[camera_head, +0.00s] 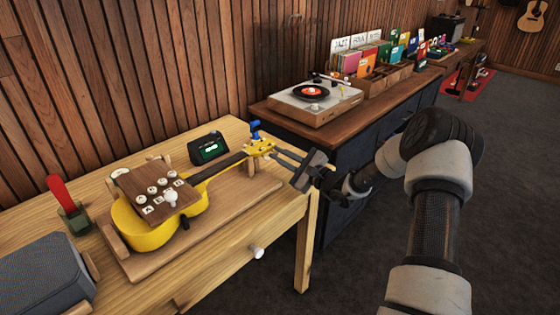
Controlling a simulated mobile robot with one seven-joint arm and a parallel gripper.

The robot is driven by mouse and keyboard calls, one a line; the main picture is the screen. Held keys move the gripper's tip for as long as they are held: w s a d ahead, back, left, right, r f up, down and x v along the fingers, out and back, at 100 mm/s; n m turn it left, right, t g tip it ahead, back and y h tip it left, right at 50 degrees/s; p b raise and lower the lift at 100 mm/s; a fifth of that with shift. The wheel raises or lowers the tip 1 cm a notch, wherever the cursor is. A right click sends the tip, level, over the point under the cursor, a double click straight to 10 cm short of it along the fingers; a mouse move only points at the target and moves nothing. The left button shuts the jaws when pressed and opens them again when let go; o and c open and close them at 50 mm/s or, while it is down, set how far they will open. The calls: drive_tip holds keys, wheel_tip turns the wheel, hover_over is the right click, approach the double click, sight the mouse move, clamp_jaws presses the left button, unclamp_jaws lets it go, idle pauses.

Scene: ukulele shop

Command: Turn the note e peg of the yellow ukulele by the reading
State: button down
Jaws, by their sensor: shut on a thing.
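The yellow ukulele (150,234) lies on a wooden board on the workbench, with its neck pointing to the right and back. Its yellow headstock (259,146) is at the bench's right end, with small pale pegs along its edges. My gripper (274,155) reaches in from the right and its fingertips are shut at the headstock's right side, on a peg. The fingers mostly hide that peg, and I cannot read which note it is. A small black tuner (208,149) with a green lit screen stands behind the neck; its reading is too small to read.
A wooden panel (147,181) with several white knobs and labels sits over the ukulele's body. A blue clip-like piece (256,127) stands at the headstock. A grey speaker (40,272) and a cup (74,218) are at left. A record player (315,101) stands on the counter behind.

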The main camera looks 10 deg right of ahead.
drive_tip(key=shift+f+n+b, duration=0.1)
drive_tip(key=shift+n+b, duration=0.85)
drive_tip(key=shift+n, duration=0.25)
drive_tip(key=c, duration=2)
unclamp_jaws()
drive_tip(key=p+v, duration=0.2)
drive_tip(key=v, duration=1.5)
drive_tip(key=shift+s, duration=0.2)
drive_tip(key=shift+d, duration=0.1)
